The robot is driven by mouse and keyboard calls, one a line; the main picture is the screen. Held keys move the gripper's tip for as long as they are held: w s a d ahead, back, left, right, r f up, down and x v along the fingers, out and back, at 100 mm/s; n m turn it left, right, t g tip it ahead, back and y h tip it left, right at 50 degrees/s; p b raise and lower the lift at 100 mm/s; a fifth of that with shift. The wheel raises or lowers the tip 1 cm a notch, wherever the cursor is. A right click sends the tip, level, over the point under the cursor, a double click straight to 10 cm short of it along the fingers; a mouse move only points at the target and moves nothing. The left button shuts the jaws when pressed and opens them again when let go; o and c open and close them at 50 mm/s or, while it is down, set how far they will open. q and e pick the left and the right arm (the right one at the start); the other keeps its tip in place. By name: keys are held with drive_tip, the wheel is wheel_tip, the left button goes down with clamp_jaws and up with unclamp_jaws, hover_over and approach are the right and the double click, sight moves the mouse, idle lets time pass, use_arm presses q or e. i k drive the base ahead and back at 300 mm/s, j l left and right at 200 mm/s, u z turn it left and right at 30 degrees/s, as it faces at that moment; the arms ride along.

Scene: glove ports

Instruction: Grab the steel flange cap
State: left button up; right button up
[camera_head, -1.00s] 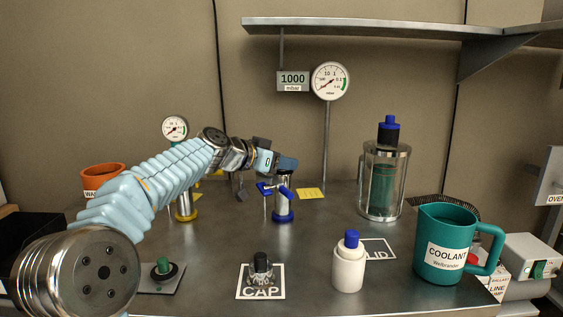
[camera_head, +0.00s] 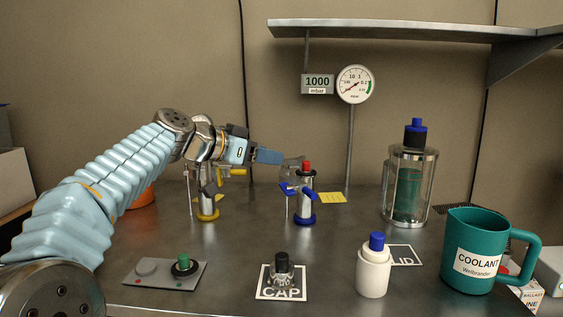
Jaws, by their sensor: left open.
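A small steel piece with a black knob (camera_head: 281,268) stands on the white-framed CAP mark (camera_head: 263,293) at the front middle; it looks like the steel flange cap. My left gripper (camera_head: 276,157) reaches in from the left, well behind and above this piece. It is open and holds nothing that I can see. Its fingers point right, towards a steel post with a red top and blue collar (camera_head: 305,183). A small gap seems to show between the blue finger and the red top. My right gripper is out of view.
A white bottle with blue cap (camera_head: 374,272) stands right of the CAP mark, by the LID mark (camera_head: 407,254). A teal COOLANT jug (camera_head: 470,245) and a glass canister (camera_head: 410,185) stand right. A button box (camera_head: 150,273) lies front left. A yellow-based post (camera_head: 208,208) stands below my arm.

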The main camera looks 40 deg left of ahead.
sight(282, 277)
drive_tip(key=k, duration=1.5)
